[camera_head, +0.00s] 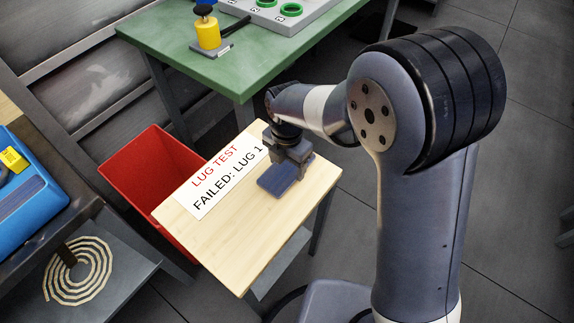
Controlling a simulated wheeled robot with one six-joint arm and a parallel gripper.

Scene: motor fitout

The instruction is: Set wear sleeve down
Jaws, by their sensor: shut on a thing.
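My gripper (291,158) points down over the right part of a small light-wood table (245,240). It is shut, and its body and fingers hide what is between them, taken to be the wear sleeve; I cannot make out the sleeve's shape. A flat dark-blue pad (276,181) shows on the table just in front of and below the gripper. I cannot tell whether the gripper or its load touches the pad.
A white sign (214,180) reading "LUG TEST FAILED: LUG 1" lies left of the gripper. A red bin (150,165) stands at the table's left. A green bench (165,45) holds a yellow cylinder (207,33) and a grey fixture. The table's front is clear.

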